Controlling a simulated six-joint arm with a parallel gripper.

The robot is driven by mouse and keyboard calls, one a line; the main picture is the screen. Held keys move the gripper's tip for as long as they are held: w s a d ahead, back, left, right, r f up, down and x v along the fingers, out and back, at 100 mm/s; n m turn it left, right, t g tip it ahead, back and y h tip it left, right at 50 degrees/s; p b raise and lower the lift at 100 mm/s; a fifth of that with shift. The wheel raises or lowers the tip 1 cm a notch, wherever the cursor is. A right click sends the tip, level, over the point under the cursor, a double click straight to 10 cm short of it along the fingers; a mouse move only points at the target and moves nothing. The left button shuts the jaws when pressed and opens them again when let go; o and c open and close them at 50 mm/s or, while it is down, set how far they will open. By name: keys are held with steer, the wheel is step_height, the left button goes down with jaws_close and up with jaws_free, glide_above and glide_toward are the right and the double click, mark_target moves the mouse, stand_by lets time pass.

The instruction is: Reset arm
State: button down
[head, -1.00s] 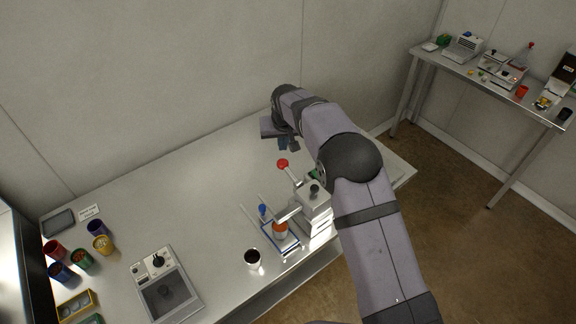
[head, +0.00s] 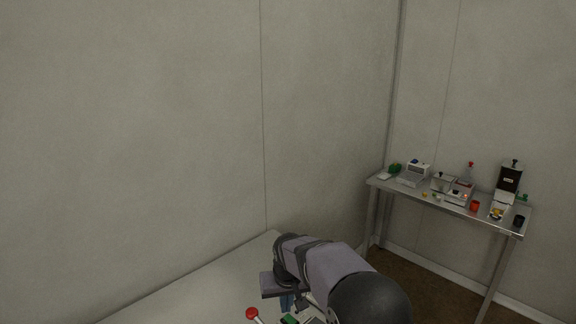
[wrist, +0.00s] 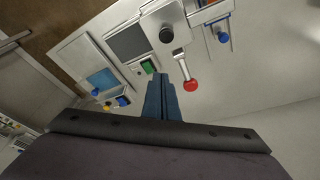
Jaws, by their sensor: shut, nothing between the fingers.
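My gripper (head: 287,301) is low in the head view, over the right part of the near metal table (head: 200,292). In the wrist view its two dark blue fingers (wrist: 160,98) are together and empty. Beyond the fingers in the wrist view is a machine with a black knob (wrist: 167,34), a lever with a red ball (wrist: 190,86) and a green button (wrist: 149,67). The red ball (head: 252,313) also shows at the bottom of the head view. The fingers appear apart from the machine.
A blue knob (wrist: 223,37) stands beside the machine in the wrist view. A second table (head: 450,204) with several small devices and a red cup (head: 475,206) stands at the right wall.

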steer(key=s+d+g, duration=0.1)
steer(key=s+d, duration=0.4)
steer(key=s, duration=0.5)
steer(key=s+d+f+m+g, duration=0.1)
steer(key=s+d, duration=0.4)
steer(key=s, duration=0.5)
steer(key=s+d+f+m+g, duration=0.1)
steer(key=s+d, duration=0.4)
steer(key=s, duration=0.6)
steer(key=shift+d+b, duration=0.35)
steer(key=shift+b, duration=0.05)
